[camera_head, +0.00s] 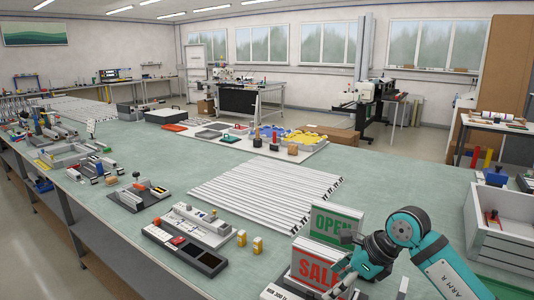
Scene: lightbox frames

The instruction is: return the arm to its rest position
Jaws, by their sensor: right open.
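My right gripper (344,264) reaches in from the lower right on my teal and dark arm marked ARM R. It is open, with its dark fingers pointing left beside the lightbox signs. A red-lettered SALE sign (313,268) stands upright in the lower right of the view. A green OPEN sign (331,224) stands just behind it. The fingers overlap the right edge of the SALE sign in the picture; I cannot tell whether they touch it. No object shows between the fingers. My left gripper is not in view.
A long green workbench (120,222) runs across the view. A white slatted panel (265,190) lies behind the signs. A grey crate (500,237) stands at the right, near my arm.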

